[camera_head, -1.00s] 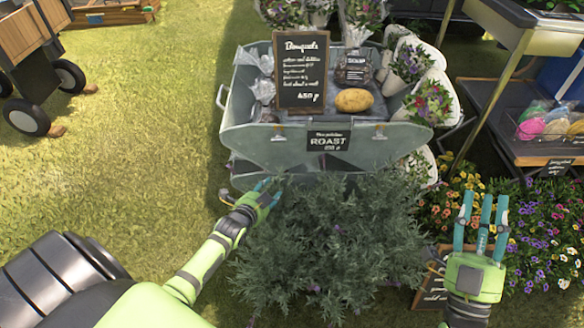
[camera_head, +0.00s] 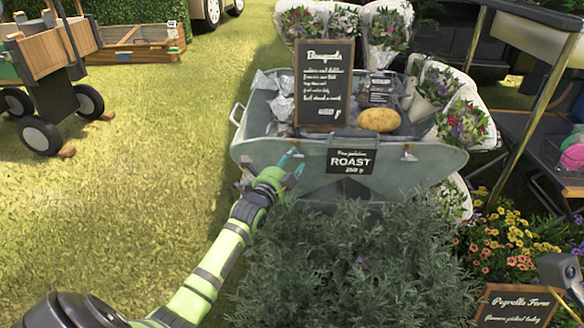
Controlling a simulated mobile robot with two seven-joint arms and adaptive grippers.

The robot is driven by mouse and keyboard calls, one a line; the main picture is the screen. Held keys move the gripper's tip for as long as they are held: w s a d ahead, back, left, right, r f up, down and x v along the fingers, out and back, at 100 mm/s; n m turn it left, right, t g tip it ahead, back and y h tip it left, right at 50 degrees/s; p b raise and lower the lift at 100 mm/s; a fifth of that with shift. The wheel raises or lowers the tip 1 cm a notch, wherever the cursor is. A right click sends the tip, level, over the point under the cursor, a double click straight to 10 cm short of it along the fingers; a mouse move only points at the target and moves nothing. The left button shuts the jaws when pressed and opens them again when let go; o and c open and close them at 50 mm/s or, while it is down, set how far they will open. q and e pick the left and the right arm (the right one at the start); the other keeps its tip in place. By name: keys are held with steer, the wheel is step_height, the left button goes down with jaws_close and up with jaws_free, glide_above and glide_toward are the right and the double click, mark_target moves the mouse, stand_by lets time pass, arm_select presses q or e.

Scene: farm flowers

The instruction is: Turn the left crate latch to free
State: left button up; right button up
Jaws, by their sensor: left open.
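The crate is a grey-green metal tub (camera_head: 233,150) with a black "ROAST" label (camera_head: 351,155) on its front. A small latch (camera_head: 408,154) shows on the front to the right of the label. The left latch is at or behind my left gripper's fingertips, and I cannot make it out clearly. My left gripper (camera_head: 291,167) is open, with teal fingers pointing up at the crate's front, left of the label. I cannot tell whether they touch the metal. My right gripper is not in view.
A bushy green plant (camera_head: 345,265) fills the space below the crate's front. A chalkboard sign (camera_head: 323,85) and a potato (camera_head: 379,120) are on the crate. Wrapped bouquets (camera_head: 465,122) line its right side. Grass (camera_head: 140,190) lies open to the left.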

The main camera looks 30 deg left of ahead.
arm_select(q)
steer(key=shift+w, duration=0.55)
steer(key=shift+a, duration=0.1)
jaws_close()
